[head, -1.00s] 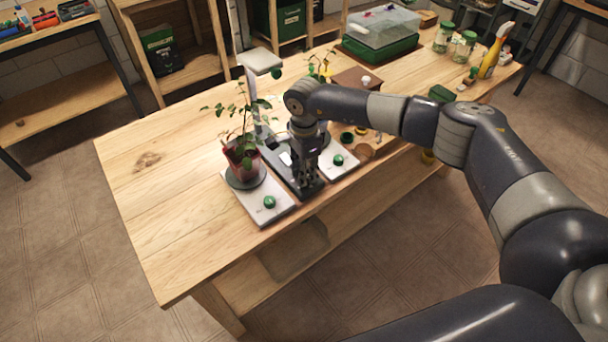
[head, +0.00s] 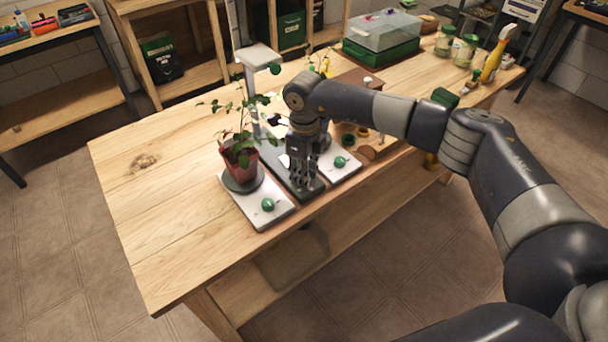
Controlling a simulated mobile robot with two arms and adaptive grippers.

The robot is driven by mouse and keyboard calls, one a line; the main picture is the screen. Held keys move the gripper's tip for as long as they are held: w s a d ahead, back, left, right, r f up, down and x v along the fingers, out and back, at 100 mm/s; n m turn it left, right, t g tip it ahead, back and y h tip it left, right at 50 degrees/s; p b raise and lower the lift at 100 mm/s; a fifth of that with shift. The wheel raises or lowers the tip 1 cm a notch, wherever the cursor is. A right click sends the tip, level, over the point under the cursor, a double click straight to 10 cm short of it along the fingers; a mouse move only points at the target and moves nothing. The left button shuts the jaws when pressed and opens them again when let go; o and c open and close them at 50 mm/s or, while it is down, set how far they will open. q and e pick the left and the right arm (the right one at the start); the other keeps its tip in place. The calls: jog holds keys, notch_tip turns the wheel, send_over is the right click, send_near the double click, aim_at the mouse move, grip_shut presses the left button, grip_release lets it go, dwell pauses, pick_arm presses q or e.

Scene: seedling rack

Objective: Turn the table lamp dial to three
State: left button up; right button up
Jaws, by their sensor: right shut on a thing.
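The table lamp (head: 259,57) has a flat pale head on a grey post and stands on a dark base plate (head: 270,158) on the wooden bench. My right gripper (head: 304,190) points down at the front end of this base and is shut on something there. The lamp dial is hidden behind its fingers, so its setting cannot be read. A white plate with a green knob (head: 268,205) lies to the left, and another with a green knob (head: 340,162) lies to the right. My left gripper is not in view.
A potted plant (head: 240,165) in a reddish pot stands on the left plate, close to the lamp post. A clear-lidded green propagator (head: 382,48), jars (head: 464,50) and a yellow spray bottle (head: 493,62) stand at the back right. The bench's left part is bare.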

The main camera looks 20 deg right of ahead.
jog(key=m+b, duration=0.1)
jog(key=m, duration=0.5)
jog(key=shift+m, duration=0.3)
dwell(0.4)
jog(key=o, duration=1.1)
notch_tip(320, 180, up, 8)
jog(key=shift+f, duration=0.25)
